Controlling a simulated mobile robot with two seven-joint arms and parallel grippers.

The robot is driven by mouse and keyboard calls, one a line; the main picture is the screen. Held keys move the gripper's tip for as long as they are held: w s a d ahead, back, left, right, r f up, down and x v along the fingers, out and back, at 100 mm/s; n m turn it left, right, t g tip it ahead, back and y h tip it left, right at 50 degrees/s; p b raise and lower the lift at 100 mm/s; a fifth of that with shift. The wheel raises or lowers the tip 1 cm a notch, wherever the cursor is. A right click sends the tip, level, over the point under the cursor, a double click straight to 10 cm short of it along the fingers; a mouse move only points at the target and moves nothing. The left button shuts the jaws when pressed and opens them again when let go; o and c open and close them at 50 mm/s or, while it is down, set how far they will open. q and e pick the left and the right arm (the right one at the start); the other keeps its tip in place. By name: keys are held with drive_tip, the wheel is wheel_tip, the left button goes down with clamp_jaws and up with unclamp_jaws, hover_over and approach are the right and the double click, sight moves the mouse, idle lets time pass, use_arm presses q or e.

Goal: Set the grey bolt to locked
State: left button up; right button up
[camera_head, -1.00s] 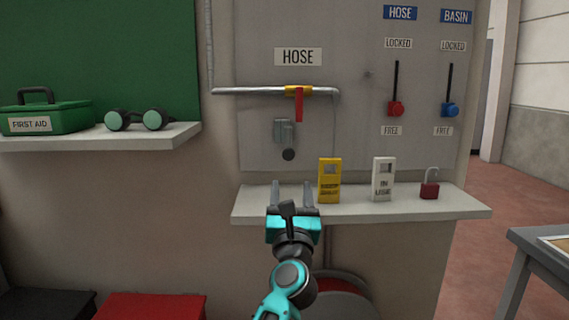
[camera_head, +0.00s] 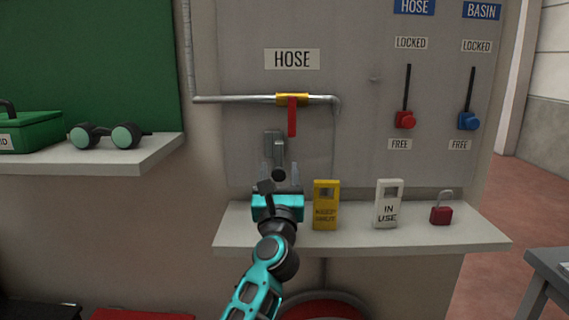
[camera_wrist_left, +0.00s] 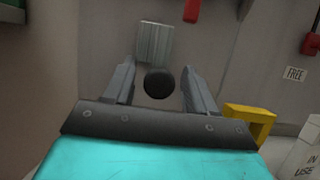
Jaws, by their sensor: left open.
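A grey bolt fitting (camera_head: 273,146) is mounted on the wall panel below the hose pipe, with a round black knob (camera_head: 279,174) at its lower end. In the left wrist view the grey ribbed body (camera_wrist_left: 154,42) is just beyond the fingertips, and the black knob (camera_wrist_left: 159,83) shows between the fingers. My left gripper (camera_head: 281,180) is open and empty, pointing at the panel right at the knob; whether it touches the knob cannot be told. The gripper partly covers the area below the knob. My right gripper is not in view.
A red-handled valve (camera_head: 292,115) hangs just above the bolt. A yellow tag block (camera_head: 326,205), white "IN USE" block (camera_head: 388,204) and red padlock (camera_head: 441,213) stand on the shelf (camera_head: 360,239). Red (camera_head: 405,120) and blue (camera_head: 468,121) sliders sit to the right.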

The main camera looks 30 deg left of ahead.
use_arm(q)
drive_tip(key=shift+w+a, duration=0.1)
drive_tip(key=shift+r, duration=0.1)
clamp_jaws()
idle(0.5)
